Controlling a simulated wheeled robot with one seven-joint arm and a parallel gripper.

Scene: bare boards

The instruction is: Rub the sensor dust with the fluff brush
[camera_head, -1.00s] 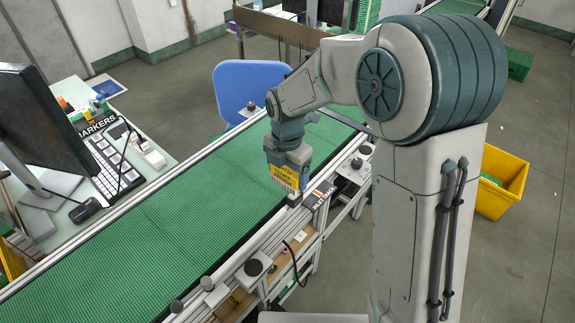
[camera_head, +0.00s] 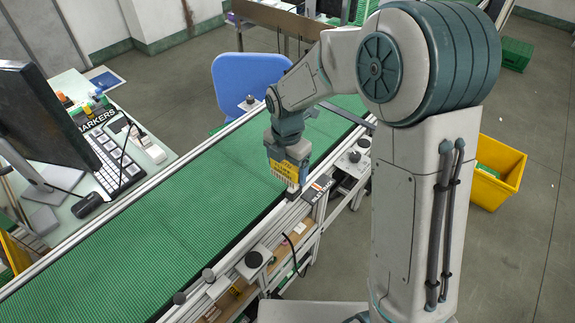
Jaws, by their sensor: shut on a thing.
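My gripper (camera_head: 287,158) points down over the near edge of the green conveyor belt. It is shut on a yellow piece with dark lettering and a pale lower edge, which I take to be the fluff brush (camera_head: 284,171). A small pale and dark part (camera_head: 293,191) sits on the conveyor's side rail just below the yellow piece. It may be the sensor, but it is too small to be sure. I cannot tell whether the brush touches it. Dust cannot be made out at this size.
The conveyor belt (camera_head: 150,220) is empty along its length. A desk with a monitor (camera_head: 40,135) and keyboard (camera_head: 116,165) stands left. A blue chair (camera_head: 245,85) stands behind; a yellow bin (camera_head: 499,172) is right.

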